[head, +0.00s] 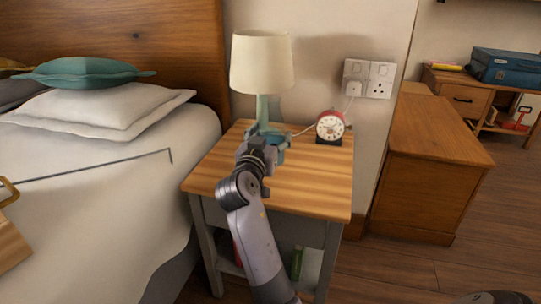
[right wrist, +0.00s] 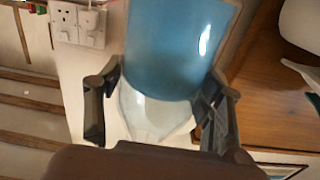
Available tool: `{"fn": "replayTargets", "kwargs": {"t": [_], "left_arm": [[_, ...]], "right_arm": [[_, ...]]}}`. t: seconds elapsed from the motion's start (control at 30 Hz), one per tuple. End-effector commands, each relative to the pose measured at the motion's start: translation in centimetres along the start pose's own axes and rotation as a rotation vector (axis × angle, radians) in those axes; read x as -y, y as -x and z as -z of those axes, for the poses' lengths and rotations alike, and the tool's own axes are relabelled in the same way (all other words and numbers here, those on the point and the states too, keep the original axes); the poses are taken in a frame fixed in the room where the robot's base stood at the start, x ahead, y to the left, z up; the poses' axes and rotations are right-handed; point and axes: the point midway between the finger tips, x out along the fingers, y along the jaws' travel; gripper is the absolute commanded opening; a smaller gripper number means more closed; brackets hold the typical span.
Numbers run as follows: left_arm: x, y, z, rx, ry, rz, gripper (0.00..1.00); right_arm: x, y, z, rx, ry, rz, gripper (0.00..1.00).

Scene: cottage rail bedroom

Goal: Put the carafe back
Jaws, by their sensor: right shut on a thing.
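The carafe (right wrist: 175,50) is between the fingers of my right gripper (right wrist: 153,108) in the right wrist view. It has a blue lower body and a clear, narrower part, and it appears upside down in that view. In the head view my right gripper (head: 262,152) is shut on the carafe over the back of the wooden nightstand (head: 315,190), close to the lamp base. There the gripper and lamp partly hide the carafe, and I cannot tell whether it touches the top. My left gripper is not in view.
A lamp (head: 262,62) with a cream shade stands right behind my gripper. A red alarm clock (head: 330,127) stands to the right, below wall sockets (head: 369,78). The nightstand's front right is clear. The bed (head: 90,215) borders it on the left.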

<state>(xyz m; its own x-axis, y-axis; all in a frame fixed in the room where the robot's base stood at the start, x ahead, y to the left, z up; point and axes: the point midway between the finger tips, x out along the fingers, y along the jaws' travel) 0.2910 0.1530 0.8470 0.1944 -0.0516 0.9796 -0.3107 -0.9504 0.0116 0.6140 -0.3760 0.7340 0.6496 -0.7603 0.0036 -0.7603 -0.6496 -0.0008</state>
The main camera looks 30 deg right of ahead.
Motion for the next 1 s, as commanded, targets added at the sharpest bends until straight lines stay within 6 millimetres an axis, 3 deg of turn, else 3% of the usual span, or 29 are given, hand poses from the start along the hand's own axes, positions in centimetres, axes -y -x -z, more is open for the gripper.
{"fn": "replayTargets", "kwargs": {"t": [0.1,0.23,0.7,0.73,1.0], "left_arm": [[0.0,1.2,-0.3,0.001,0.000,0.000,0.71],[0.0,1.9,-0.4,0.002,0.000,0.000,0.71],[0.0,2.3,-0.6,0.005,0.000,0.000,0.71],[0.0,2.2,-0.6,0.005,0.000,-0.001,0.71],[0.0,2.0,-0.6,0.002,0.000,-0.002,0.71]], "right_arm": [[0.0,0.0,-2.6,0.000,0.005,0.001,0.04],[0.0,0.0,-4.4,-0.001,0.003,0.001,0.04],[0.0,0.0,-5.2,-0.002,0.000,0.001,0.04],[0.0,0.0,-5.3,0.003,0.002,0.000,0.64],[0.0,0.0,-5.3,0.003,0.002,0.000,0.82]]}}
